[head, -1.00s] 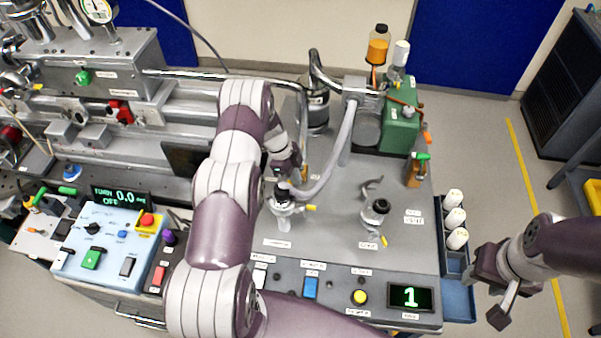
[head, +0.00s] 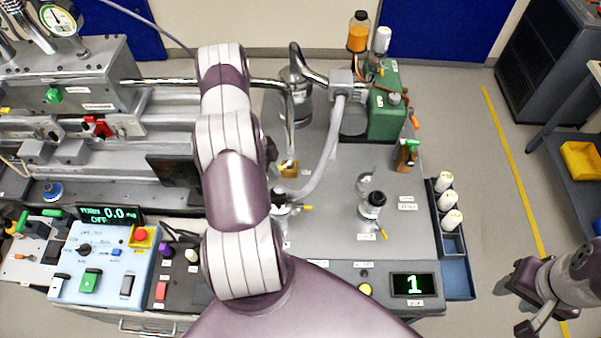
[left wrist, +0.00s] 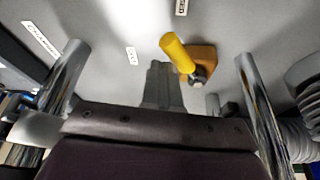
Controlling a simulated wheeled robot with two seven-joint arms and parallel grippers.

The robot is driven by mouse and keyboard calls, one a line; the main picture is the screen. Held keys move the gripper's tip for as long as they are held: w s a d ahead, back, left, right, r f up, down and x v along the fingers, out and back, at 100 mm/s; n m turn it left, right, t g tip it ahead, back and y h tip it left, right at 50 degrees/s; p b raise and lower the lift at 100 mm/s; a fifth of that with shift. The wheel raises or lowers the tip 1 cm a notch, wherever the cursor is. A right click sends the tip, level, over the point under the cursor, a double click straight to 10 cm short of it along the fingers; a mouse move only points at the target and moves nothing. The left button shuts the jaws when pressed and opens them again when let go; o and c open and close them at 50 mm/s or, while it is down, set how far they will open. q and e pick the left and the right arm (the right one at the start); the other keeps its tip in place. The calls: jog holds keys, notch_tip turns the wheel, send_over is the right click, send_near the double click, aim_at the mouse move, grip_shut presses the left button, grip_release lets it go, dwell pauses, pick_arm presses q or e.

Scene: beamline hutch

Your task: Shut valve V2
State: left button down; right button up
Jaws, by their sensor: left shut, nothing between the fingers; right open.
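A small brass-coloured valve block (head: 288,169) stands on the grey bench in the head view, just right of my left arm. In the left wrist view a brass valve block (left wrist: 203,62) with a yellow lever (left wrist: 177,53) lies just ahead of my left gripper (left wrist: 161,72). It looks like the same valve, but I cannot read a V2 label. The left gripper is shut and empty, its tips close to the lever's left; contact cannot be told. In the head view my left arm hides this gripper. My right gripper (head: 514,303) is open and empty, off the bench at lower right.
A grey hose (head: 327,155) curves close to the brass valve. Open floor lies beyond.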

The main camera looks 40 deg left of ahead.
pick_arm(q)
jog(key=shift+a+f, duration=0.15)
jog(key=shift+a, duration=0.3)
jog(key=shift+w+a+f+b, duration=0.1)
jog(key=shift+w+a+b, duration=0.2)
jog(key=shift+a+b, duration=0.25)
jog(key=shift+w+a+b, duration=0.35)
jog(key=shift+a+b, duration=0.25)
jog(key=shift+b, duration=0.05)
jog(key=shift+w+a+m, duration=0.15)
jog(key=shift+a+m, duration=0.05)
jog(key=shift+m, duration=0.2)
jog(key=shift+r+b, duration=0.2)
jog(key=shift+b, duration=0.15)
jog(key=shift+a+m, duration=0.1)
jog(key=shift+m, duration=0.2)
